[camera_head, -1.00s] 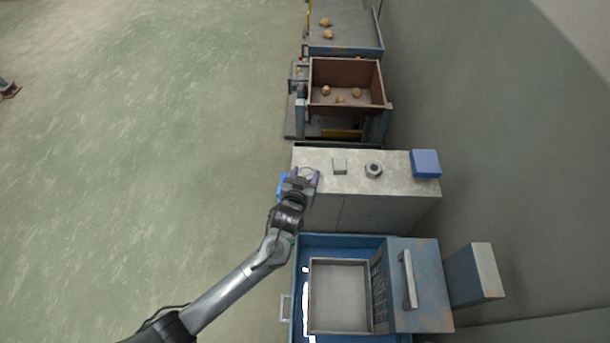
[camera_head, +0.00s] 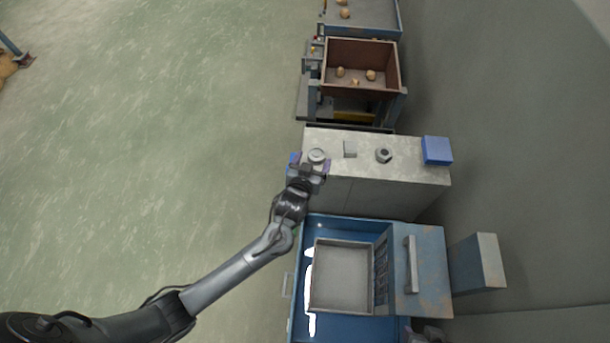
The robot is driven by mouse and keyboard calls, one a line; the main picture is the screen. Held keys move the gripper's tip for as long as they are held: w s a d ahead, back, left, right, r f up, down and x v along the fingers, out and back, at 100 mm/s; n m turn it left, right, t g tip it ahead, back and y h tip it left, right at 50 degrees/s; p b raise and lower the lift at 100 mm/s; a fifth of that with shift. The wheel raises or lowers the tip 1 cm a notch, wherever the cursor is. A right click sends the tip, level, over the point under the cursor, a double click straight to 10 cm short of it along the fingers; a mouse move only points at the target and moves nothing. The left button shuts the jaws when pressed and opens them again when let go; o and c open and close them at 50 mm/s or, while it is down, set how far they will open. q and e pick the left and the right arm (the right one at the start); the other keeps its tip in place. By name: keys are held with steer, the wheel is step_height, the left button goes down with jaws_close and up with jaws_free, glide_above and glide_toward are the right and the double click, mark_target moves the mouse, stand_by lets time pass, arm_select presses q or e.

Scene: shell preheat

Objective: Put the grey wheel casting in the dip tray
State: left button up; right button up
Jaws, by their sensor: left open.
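The grey wheel casting (camera_head: 317,155) looks like the small round grey piece near the left end of the grey bench top. My left gripper (camera_head: 310,162) is open at that end of the bench, with its fingertips close to either side of the round piece. I cannot tell whether they touch it. The dip tray looks like the shallow grey rectangular tray (camera_head: 342,275) inside the blue tank, below the bench in the picture. It appears empty.
A small square block (camera_head: 350,149), a nut-like part (camera_head: 383,155) and a blue box (camera_head: 437,150) stand on the bench (camera_head: 415,180). A brown bin (camera_head: 361,52) with several round lumps stands beyond. A blue housing with a handle (camera_head: 411,265) borders the tray's right side.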

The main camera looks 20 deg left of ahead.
steer(key=shift+a+r+p, duration=0.1)
steer(key=shift+r+p, duration=0.4)
steer(key=shift+r, duration=0.15)
steer(key=o, duration=0.5)
steer(key=shift+c, duration=0.2)
steer(key=o, duration=0.4)
arm_select(q)
steer(key=s+a+r+m+g+h, duration=0.1)
steer(key=s+g, duration=0.4)
steer(key=s, duration=1)
steer(key=s+a+m+g+h, duration=0.1)
steer(key=s+g, duration=0.4)
steer(key=s, duration=1.1)
steer(key=shift+s+a+r+m, duration=0.15)
steer(key=shift+a+r+m, duration=0.2)
steer(key=shift+a+m, duration=0.4)
steer(key=shift+d, duration=0.1)
arm_select(e)
steer(key=shift+r, duration=0.1)
